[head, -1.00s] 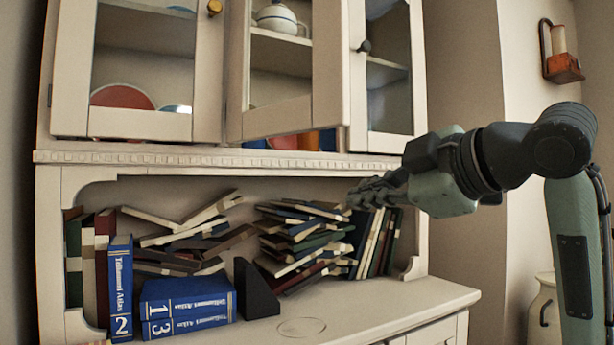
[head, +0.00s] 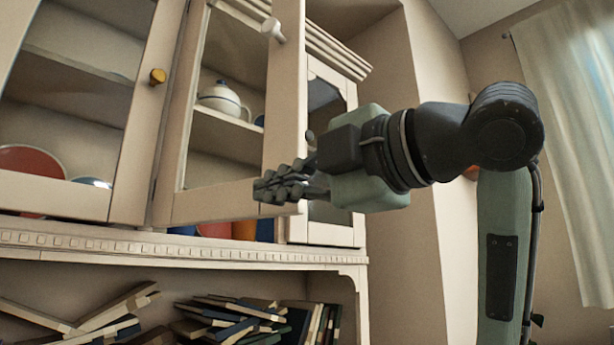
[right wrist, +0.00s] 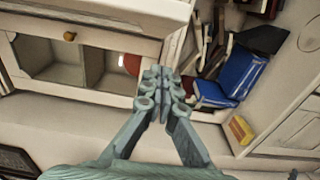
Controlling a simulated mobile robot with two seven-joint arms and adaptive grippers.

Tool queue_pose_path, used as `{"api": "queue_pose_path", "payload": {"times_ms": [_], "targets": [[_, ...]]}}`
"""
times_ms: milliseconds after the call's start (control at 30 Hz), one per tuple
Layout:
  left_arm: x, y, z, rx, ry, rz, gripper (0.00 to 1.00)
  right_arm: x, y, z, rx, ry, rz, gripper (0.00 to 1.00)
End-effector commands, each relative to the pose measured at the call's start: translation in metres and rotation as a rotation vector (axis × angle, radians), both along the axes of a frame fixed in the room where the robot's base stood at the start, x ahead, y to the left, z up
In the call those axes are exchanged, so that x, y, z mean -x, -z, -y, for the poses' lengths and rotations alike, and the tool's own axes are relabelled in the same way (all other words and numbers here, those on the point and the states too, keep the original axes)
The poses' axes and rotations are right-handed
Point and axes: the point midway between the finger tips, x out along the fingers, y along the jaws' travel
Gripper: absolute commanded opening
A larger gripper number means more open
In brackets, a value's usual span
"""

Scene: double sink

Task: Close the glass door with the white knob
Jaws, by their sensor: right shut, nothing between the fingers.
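The glass door with the white knob (head: 272,28) is the middle door (head: 218,202) of the cabinet. It stands ajar, its right edge swung out from the cabinet front. My right gripper (head: 268,187) is shut and empty. In the head view it overlaps the lower right corner of this door; whether it touches the door I cannot tell. In the right wrist view my right gripper (right wrist: 165,88) shows with its fingers together. The white knob is not clear in that view. My left gripper is not in view.
The left door has a gold knob (head: 157,76), the right door a dark knob (head: 310,137); both look shut. A white teapot (head: 222,98) stands behind the middle door. Below are stacked books (head: 225,318). A curtain (head: 575,150) hangs at the right.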

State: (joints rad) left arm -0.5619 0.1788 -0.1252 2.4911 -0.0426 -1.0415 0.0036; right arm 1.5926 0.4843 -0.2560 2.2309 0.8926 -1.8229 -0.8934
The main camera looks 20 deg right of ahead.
Motion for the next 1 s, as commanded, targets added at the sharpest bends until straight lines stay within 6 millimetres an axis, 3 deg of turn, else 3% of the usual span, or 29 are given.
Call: {"api": "queue_pose_path", "payload": {"times_ms": [67,300,1000], "targets": [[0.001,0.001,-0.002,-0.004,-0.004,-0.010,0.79,-0.015,0.001,-0.007,0.000,-0.002,-0.004,0.00],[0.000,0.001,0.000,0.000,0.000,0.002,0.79,-0.034,0.001,0.021,-0.002,0.001,-0.002,0.00],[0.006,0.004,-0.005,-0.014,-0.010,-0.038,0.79,-0.044,0.000,0.036,-0.004,-0.027,-0.004,0.00]]}}
